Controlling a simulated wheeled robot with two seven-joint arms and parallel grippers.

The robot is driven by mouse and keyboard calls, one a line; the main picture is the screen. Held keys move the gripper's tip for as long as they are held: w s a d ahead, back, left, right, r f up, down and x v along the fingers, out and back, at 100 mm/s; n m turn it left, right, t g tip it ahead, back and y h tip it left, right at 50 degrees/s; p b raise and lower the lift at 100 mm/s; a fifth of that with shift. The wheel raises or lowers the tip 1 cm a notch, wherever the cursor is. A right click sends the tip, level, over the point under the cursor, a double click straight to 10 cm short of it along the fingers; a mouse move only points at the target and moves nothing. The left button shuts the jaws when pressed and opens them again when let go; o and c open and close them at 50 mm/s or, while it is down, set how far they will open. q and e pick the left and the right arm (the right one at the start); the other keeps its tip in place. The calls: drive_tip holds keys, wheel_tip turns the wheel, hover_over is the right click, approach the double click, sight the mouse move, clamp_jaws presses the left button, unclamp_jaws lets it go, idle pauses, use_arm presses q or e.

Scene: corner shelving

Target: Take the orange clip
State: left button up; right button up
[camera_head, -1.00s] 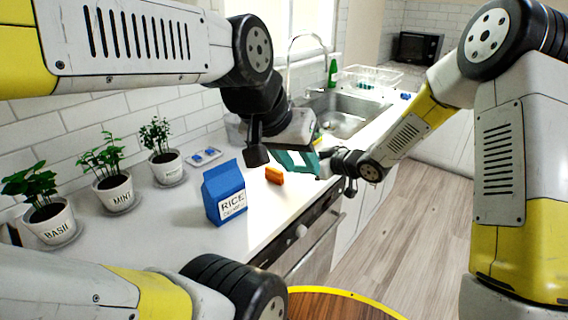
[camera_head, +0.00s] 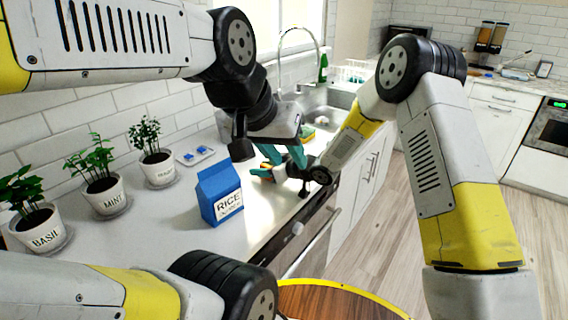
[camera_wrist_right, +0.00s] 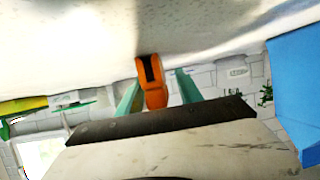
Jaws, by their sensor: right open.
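The orange clip (camera_head: 267,166) lies on the white counter, partly hidden by my right gripper in the head view. In the right wrist view the clip (camera_wrist_right: 152,80) stands between the two teal fingers of my right gripper (camera_wrist_right: 158,90), with a gap visible on its right side. My right gripper (camera_head: 264,173) is low at the counter, open around the clip. My left gripper (camera_head: 284,156) hangs just above and behind it, its teal fingers spread and nothing seen between them.
A blue rice box (camera_head: 219,193) stands close by on the left; it also shows in the right wrist view (camera_wrist_right: 300,85). Basil (camera_head: 40,232), mint (camera_head: 107,196) and a third potted plant (camera_head: 157,168) line the wall. The sink (camera_head: 325,98) lies beyond the grippers.

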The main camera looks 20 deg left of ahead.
clamp_jaws()
idle(0.4)
